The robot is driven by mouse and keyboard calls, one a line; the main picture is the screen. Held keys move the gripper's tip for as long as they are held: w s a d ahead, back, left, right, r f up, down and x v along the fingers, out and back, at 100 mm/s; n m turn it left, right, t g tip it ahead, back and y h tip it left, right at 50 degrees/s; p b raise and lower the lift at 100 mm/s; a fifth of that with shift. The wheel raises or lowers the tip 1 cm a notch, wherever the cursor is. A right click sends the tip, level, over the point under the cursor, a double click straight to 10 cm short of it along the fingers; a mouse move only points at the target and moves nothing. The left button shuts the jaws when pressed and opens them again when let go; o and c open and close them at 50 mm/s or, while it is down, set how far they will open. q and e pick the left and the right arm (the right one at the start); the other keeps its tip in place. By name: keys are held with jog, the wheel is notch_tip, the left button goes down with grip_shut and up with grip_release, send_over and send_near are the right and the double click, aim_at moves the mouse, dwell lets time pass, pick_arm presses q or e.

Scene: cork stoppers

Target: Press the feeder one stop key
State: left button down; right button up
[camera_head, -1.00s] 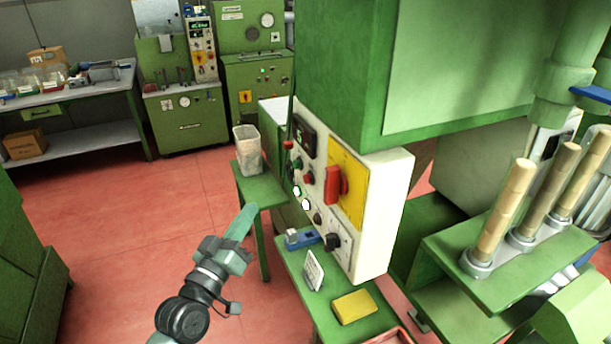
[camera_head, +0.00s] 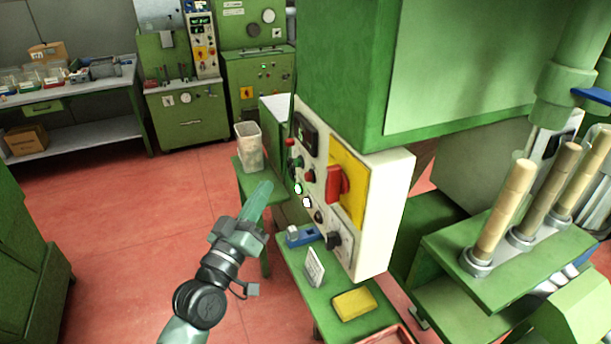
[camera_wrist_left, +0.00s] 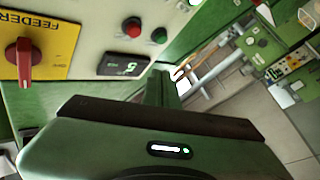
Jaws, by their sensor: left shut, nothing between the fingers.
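The white control panel (camera_head: 382,215) carries a yellow plate (camera_head: 347,160) with a red rotary switch (camera_head: 335,185). A red key (camera_head: 309,176) and a green key (camera_head: 297,163) sit left of that plate. In the left wrist view the plate (camera_wrist_left: 55,55) reads "FEEDER", and the red key (camera_wrist_left: 133,27) and green key (camera_wrist_left: 159,36) stand above the display (camera_wrist_left: 124,65). My left gripper (camera_head: 264,188) is shut and empty, left of the panel and apparently apart from it. Its fingers (camera_wrist_left: 162,88) point past the display's side in the wrist view. My right gripper is not in view.
A clear bin (camera_head: 249,147) stands on a green stand behind my gripper. A small shelf below the panel holds a blue item (camera_head: 303,236), a white card (camera_head: 314,266) and a yellow block (camera_head: 354,304). Cork-filled tubes (camera_head: 500,215) stand at right. The red floor is open at left.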

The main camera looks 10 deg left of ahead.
aim_at(308, 177)
pick_arm(q)
jog(key=shift+w+d+p, duration=0.1)
jog(key=shift+w+d, duration=0.4)
jog(key=shift+d, duration=0.25)
jog(key=shift+w+d+p, duration=0.15)
jog(key=shift+w+d, duration=0.4)
jog(key=shift+d, duration=0.25)
jog(key=shift+w+d+p, duration=0.1)
jog(key=shift+w+d, duration=0.4)
jog(key=shift+d, duration=0.25)
jog(key=shift+w+d, duration=0.1)
jog(key=shift+d, duration=0.05)
jog(key=shift+w+d, duration=0.15)
jog(key=shift+d, duration=0.05)
jog(key=shift+w+d, duration=0.25)
jog(key=shift+d, duration=0.1)
dwell(1.0)
dwell(0.3)
jog(key=shift+s+a+p, duration=0.3)
jog(key=shift+s+a, duration=0.2)
jog(key=shift+a, duration=0.2)
